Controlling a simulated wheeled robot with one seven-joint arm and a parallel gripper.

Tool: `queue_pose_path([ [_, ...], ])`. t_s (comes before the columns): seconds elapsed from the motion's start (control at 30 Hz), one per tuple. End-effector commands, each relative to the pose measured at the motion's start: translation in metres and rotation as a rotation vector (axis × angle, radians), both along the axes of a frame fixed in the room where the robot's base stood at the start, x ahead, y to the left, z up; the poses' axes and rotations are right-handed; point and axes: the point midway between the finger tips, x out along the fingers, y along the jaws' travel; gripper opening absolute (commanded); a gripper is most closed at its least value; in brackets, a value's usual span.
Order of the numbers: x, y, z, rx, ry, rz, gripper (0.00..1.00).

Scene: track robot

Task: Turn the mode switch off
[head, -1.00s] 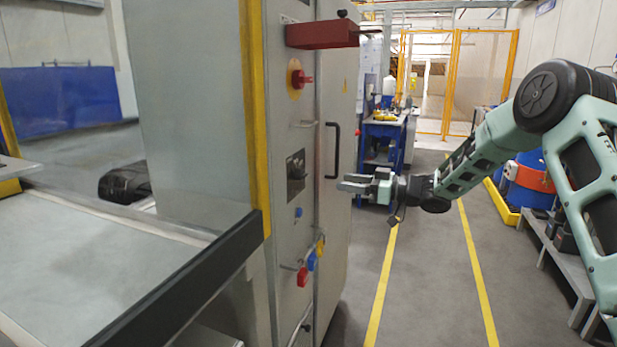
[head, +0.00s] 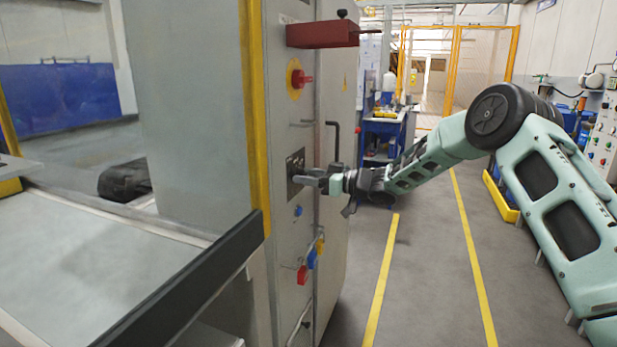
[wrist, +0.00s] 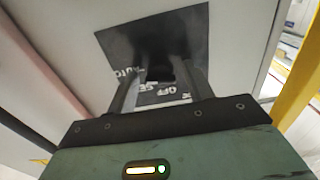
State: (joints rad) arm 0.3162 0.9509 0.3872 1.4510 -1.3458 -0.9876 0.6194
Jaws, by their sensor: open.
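The mode switch is a dark square plate (head: 294,162) on the front of the grey cabinet, with my gripper (head: 304,180) right in front of it. The wrist view shows the plate (wrist: 125,42) with white lettering, including "OFF" and what looks like "AUTO". A black knob (wrist: 160,68) stands out from the plate between the two fingers of my gripper (wrist: 162,82). The fingers are open, one on each side of the knob. Whether they touch it is too dark to tell. The knob's pointing direction is unclear.
A red emergency button (head: 302,79) and a red box (head: 325,34) are above the switch on the cabinet. A blue button (head: 298,211) and hanging red, blue and yellow tags (head: 312,259) are below. A black door handle (head: 335,143) is close behind my gripper.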

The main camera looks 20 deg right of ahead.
Motion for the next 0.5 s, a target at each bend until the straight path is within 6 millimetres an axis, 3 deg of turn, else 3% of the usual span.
queue_pose_path([
  [0.03, -0.0001, 0.0, 0.0, 0.0, 0.0, 0.0, 0.46],
  [0.17, -0.0002, -0.0001, -0.0001, 0.0, 0.0, 0.0, 0.1],
  [0.5, -0.0002, 0.0, -0.0015, -0.016, -0.023, 0.0, 0.11],
])
